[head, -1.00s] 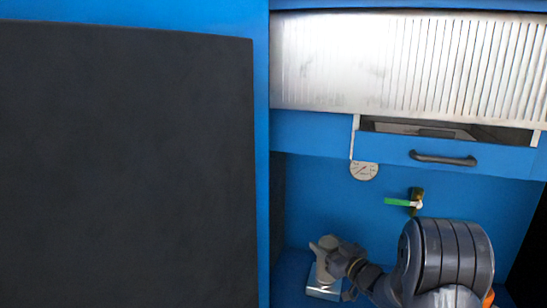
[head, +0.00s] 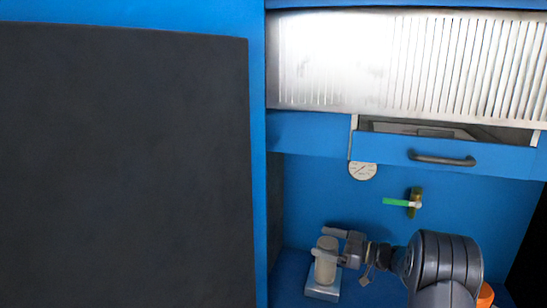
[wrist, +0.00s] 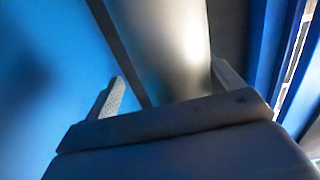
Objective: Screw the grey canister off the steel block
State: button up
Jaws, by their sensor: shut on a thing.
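The grey canister (head: 325,271) stands upright on the steel block (head: 322,292), low in the middle of the head view. My gripper (head: 331,244) reaches it from the right, with one finger behind its upper part and one in front. It is shut on the canister. In the wrist view the canister (wrist: 165,45) is a large, blurred grey shape between the two fingers of my gripper (wrist: 168,86). The joint between canister and block is too small to read for any gap or thread.
A blue wall behind carries a green-handled valve (head: 402,203) and a round dial (head: 362,171). Above is a part-open drawer with a dark handle (head: 442,159). A large dark panel (head: 120,165) fills the left. An orange object (head: 486,296) shows at lower right.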

jog(key=shift+s+a, duration=0.1)
jog(key=shift+s, duration=0.05)
dwell(0.5)
